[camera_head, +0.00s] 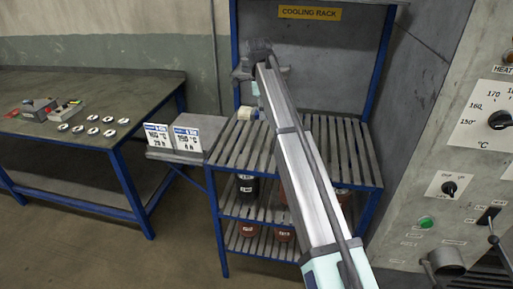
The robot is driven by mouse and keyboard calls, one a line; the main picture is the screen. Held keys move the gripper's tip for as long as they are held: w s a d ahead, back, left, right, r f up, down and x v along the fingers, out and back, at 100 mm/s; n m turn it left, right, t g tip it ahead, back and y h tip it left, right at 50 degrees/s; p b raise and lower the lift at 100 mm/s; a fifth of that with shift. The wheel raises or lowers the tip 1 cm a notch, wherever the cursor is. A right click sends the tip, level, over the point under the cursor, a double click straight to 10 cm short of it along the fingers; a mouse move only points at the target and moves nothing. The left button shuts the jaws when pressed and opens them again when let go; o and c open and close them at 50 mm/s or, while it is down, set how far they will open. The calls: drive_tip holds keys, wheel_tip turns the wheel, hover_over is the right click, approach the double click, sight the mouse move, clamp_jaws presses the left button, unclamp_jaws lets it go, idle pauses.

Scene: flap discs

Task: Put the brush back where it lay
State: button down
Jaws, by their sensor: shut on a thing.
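My arm reaches up and away over the cooling rack (228,150), and my gripper (254,105) is mostly hidden behind it. A small pale piece with a bit of blue beside it shows at the left edge of the arm; it looks like part of the brush (246,113). My gripper is shut on it, above or at the rack's top slatted shelf. The fingertips and the rest of the brush are hidden, so I cannot tell whether it touches the slats.
Two white label cards (187,139) stand on a side shelf left of the rack. Black and red cans (248,187) are on the lower shelves. A workbench (130,88) with several discs is at left; an oven panel (480,130) is at right. The top slats right of my arm look bare.

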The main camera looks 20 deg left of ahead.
sight(264, 154)
wheel_tip(264, 154, down, 16)
drive_tip(key=p, duration=0.4)
drive_tip(key=shift+f, duration=0.1)
drive_tip(key=c, duration=0.8)
unclamp_jaws()
drive_tip(key=r+b, duration=0.1)
drive_tip(key=r, duration=0.3)
drive_tip(key=r+b, duration=0.1)
drive_tip(key=r, duration=0.3)
drive_tip(key=a+r+b, duration=0.1)
drive_tip(key=r, duration=0.3)
drive_tip(key=shift+s+r, duration=0.1)
drive_tip(key=shift+s, duration=0.05)
